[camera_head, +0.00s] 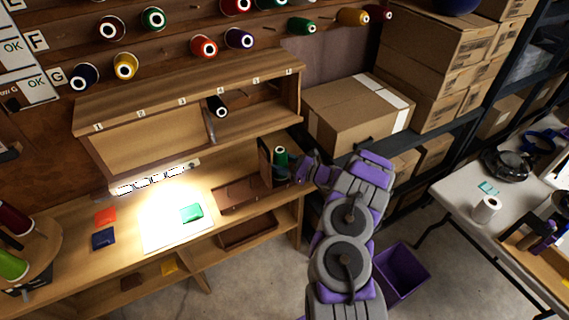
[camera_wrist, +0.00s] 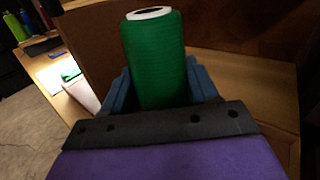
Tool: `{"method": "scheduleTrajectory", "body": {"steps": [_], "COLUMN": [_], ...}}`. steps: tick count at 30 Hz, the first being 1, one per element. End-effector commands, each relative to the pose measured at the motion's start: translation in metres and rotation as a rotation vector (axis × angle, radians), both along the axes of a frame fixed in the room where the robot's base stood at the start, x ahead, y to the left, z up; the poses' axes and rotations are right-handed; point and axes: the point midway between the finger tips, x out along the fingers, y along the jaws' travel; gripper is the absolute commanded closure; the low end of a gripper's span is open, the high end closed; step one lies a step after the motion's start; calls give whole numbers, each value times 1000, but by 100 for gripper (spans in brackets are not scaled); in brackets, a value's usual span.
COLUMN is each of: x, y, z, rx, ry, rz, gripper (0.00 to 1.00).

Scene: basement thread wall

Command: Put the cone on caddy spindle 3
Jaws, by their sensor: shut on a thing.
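A green thread cone (camera_head: 281,160) with a white top ring stands upright at the right end of the wooden bench. In the wrist view the cone (camera_wrist: 153,60) sits between the blue fingers of my gripper (camera_wrist: 162,92), which is shut on it. In the head view my gripper (camera_head: 289,166) reaches in from the right. A dark brown upright panel (camera_head: 264,162) stands close beside the cone. I cannot make out any numbered spindle, and the cone's base is hidden.
Coloured cones hang on the wall pegs behind. A cardboard box (camera_head: 345,112) sits right of the bench. A lit pad (camera_head: 170,232) bears a green swatch (camera_head: 191,213).

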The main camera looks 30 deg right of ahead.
Motion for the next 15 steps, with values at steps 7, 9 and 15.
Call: {"method": "scheduleTrajectory", "body": {"steps": [7,9,15], "x": [0,0,-1], "y": [-5,-6,-7], "z": [-2,-3,-9], "rx": [9,10,11], "ry": [0,0,1], "rz": [1,0,0], "gripper": [81,81,81]}}
